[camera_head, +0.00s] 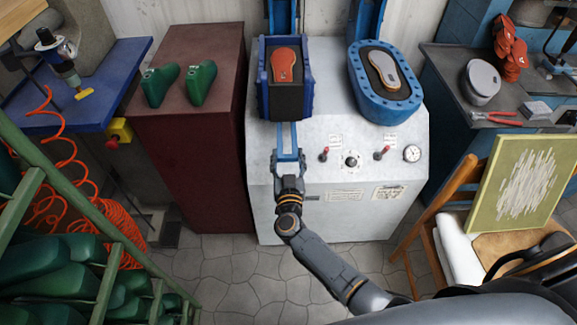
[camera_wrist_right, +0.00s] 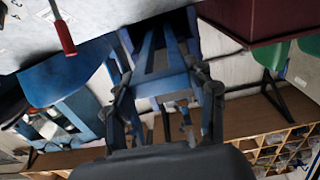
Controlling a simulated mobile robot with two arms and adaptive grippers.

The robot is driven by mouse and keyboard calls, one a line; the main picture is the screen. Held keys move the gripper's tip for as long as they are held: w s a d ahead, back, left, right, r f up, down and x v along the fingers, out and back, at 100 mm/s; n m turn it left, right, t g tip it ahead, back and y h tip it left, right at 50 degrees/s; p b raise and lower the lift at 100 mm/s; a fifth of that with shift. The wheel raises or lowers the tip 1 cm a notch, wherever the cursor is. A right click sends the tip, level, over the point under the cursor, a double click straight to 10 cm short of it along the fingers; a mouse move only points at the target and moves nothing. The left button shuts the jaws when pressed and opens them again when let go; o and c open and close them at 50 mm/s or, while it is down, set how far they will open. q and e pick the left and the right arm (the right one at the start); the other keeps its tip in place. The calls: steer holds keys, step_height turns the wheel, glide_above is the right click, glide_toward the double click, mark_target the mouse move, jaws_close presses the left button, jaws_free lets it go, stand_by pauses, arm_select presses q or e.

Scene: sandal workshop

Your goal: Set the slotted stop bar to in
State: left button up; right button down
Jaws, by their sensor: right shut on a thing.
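The slotted stop bar (camera_head: 288,136) is a blue bar with long openings. It sticks out toward me from under the left blue press box (camera_head: 264,88) on the white machine. My right gripper (camera_head: 288,162) is shut on its near end, one finger on each side. In the right wrist view the blue bar (camera_wrist_right: 163,84) lies between the fingers of my right gripper (camera_wrist_right: 163,95) and runs back into a dark opening. The bar's far end is hidden under the box. My left gripper is not in view.
A blue oval tray (camera_head: 387,110) holds a grey sole. A dark red cabinet (camera_head: 190,120) stands left. A chair with a canvas (camera_head: 525,185) is front right.

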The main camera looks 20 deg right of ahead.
steer(key=shift+w+d+r, duration=0.1)
steer(key=shift+w+r, duration=0.05)
steer(key=c, duration=0.6)
jaws_free()
steer(key=shift+o, duration=0.8)
steer(key=shift+w, duration=0.15)
steer(key=v, duration=1.2)
